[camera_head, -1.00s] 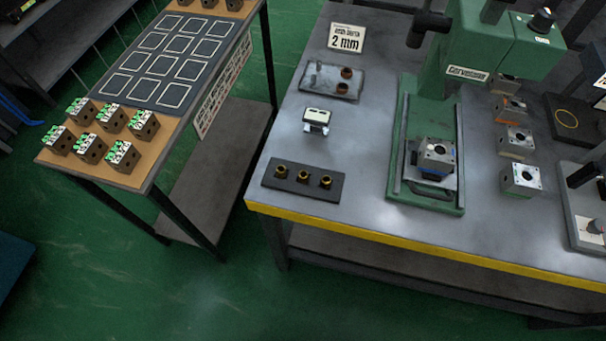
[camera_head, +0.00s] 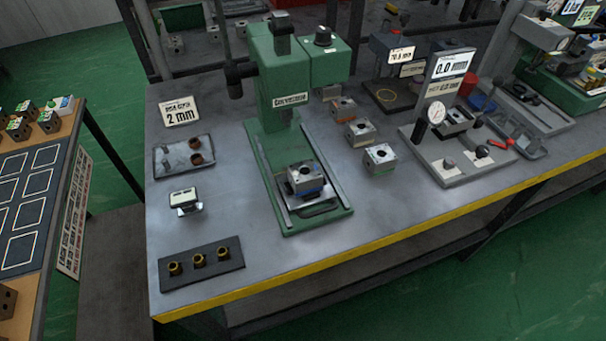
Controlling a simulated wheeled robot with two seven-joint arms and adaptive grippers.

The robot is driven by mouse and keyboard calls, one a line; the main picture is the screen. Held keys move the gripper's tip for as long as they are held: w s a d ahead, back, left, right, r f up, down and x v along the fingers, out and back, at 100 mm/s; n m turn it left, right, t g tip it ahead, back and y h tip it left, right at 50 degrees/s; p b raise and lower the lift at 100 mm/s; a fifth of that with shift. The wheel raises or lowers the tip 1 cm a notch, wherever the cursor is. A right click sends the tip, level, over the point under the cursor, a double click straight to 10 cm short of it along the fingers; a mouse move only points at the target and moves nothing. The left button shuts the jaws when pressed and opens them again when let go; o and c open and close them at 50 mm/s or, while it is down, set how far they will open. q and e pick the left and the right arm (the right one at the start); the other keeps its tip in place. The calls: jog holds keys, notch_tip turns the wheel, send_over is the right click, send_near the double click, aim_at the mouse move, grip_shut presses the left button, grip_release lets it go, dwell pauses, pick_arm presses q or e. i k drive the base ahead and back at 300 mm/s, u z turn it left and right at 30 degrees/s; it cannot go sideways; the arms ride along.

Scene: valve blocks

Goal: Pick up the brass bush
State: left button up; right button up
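Three brass bushes stand in a row on a dark rectangular holder (camera_head: 236,262) near the front left corner of the workbench: a left one (camera_head: 175,268), a middle one (camera_head: 199,260) and a right one (camera_head: 223,254). Two brown, copper-coloured round pieces, a far one (camera_head: 194,143) and a near one (camera_head: 197,159), sit in a grey tray (camera_head: 170,161) behind them. A valve block (camera_head: 305,180) sits on the base of the green press (camera_head: 268,145). Neither of my grippers shows in the head view.
Several valve blocks, one of them at the front (camera_head: 380,159), stand right of the press. A gauge stand (camera_head: 440,130) is further right. A small display device (camera_head: 184,201) stands between tray and bush holder. The bench's yellow front edge (camera_head: 400,238) is clear.

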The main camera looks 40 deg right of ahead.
aim_at(196, 259)
jog(key=u, duration=3.1)
jog(key=k, duration=0.95)
jog(key=z, duration=1.85)
